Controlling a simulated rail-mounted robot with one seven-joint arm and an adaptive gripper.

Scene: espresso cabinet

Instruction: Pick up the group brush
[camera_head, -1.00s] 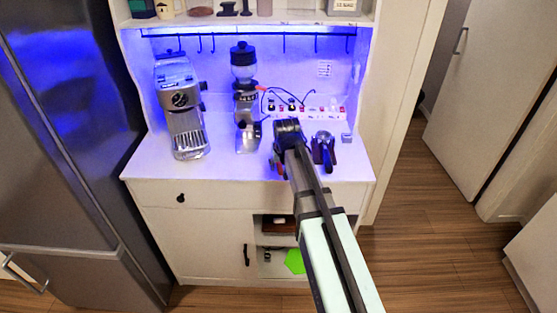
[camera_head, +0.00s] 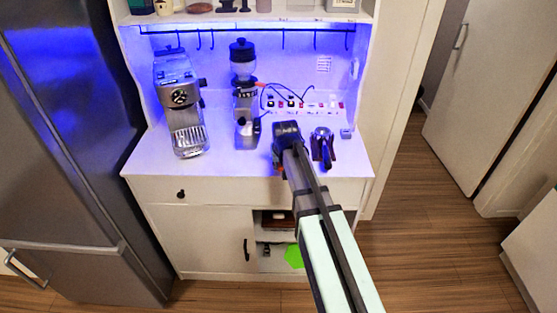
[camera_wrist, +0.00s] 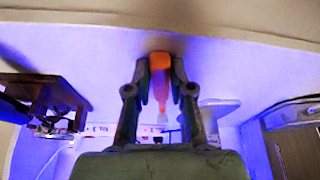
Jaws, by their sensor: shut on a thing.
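The group brush (camera_wrist: 160,78) shows in the wrist view as an orange handle with a pale end. My gripper (camera_wrist: 160,62) has its two dark fingers closed on the sides of the handle. In the head view my gripper (camera_head: 279,164) is over the front right part of the counter, left of the portafilter. My own wrist hides most of the fingers and the brush there. I cannot tell whether the brush touches the counter.
A portafilter (camera_head: 322,142) on a stand is close to the right of my gripper. A grinder (camera_head: 244,98) and an espresso machine (camera_head: 183,112) stand to the left on the counter (camera_head: 228,170). A power strip (camera_head: 310,108) with cables lies behind.

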